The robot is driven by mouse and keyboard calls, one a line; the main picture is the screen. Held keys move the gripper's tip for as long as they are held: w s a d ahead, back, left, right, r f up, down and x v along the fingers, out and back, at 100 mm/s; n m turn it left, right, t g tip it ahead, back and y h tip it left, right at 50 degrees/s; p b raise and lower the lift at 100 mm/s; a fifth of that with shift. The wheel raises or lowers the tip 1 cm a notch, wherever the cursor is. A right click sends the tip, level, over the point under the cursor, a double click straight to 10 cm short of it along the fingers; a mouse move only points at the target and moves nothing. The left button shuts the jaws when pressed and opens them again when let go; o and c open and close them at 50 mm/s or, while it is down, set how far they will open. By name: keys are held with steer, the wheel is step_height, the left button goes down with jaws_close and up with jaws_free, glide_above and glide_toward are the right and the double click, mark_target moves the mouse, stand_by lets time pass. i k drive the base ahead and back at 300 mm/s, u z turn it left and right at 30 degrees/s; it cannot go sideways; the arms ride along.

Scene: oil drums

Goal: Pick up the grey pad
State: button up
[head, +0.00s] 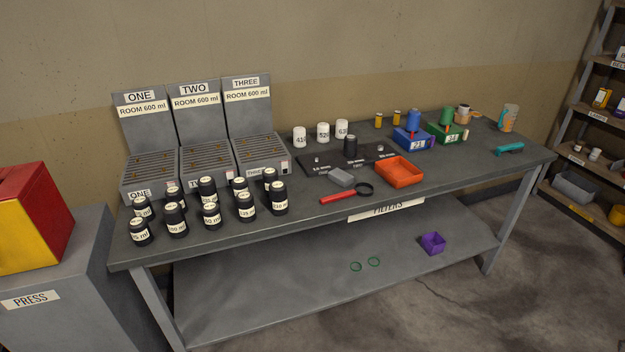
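A grey pad (341,177), a small block, lies on the dark workbench (300,205) near its middle. It is at the front edge of a black board (316,170), left of an orange tray (400,172) and behind a red-handled magnifier (338,197). I cannot tell whether the pad touches the board. My gripper is not in view.
Several black labelled bottles (211,215) crowd the bench's front left, before three grey racks (205,165). Blue (411,138) and green (446,132) boxes stand right.

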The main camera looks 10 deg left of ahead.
mark_target(341, 177)
steer(key=k, duration=0.2)
steer(key=u, duration=1.7)
steer(key=i, duration=0.65)
steer(key=u, duration=0.1)
